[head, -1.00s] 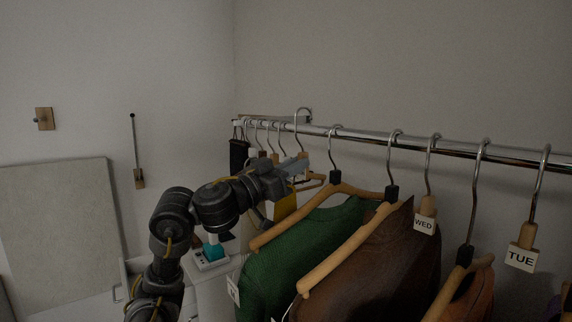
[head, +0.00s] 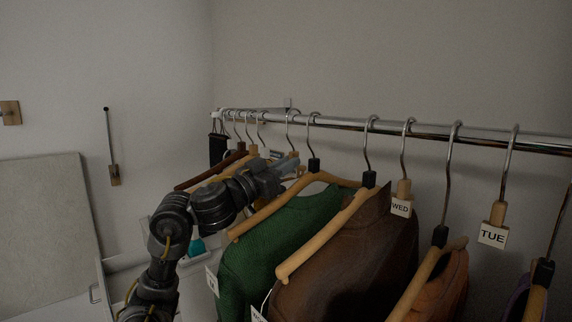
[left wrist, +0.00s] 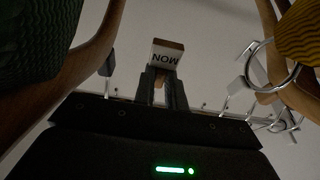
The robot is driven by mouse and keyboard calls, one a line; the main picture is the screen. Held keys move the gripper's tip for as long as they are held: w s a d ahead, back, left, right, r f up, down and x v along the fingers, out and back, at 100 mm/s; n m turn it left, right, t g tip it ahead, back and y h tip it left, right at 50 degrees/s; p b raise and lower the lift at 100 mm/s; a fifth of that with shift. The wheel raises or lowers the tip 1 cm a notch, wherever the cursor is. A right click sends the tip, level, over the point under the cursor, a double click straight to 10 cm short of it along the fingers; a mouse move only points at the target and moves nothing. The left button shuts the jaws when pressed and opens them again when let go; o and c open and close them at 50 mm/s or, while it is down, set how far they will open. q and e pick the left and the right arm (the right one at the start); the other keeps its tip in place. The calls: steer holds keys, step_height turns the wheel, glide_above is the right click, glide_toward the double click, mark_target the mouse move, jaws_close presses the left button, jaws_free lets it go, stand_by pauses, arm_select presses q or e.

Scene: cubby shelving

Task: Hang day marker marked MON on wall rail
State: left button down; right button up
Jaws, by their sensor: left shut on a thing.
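The MON day marker (left wrist: 166,54) shows upside down in the left wrist view, a white tag with a wooden block between my fingers. My left gripper (left wrist: 163,84) is shut on it. In the head view my left gripper (head: 285,172) is just below the wall rail (head: 340,124), left of the green garment's hanger. A metal hook (head: 292,118) rises above the gripper to rail height. I cannot tell whether it rests on the rail. The WED marker (head: 401,207) and TUE marker (head: 492,234) hang on the rail to the right. My right gripper is out of view.
Green (head: 275,245) and brown (head: 350,255) garments on wooden hangers hang close to the right of my left arm. More hangers crowd the rail's far left end.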

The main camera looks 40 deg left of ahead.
arm_select(q)
steer(key=c, duration=1.4)
jaws_free()
steer(key=shift+o, duration=0.2)
steer(key=shift+s, duration=0.1)
steer(key=b+v, duration=0.5)
steer(key=v, duration=0.5)
steer(key=shift+s+b, duration=0.35)
steer(key=shift+f, duration=0.1)
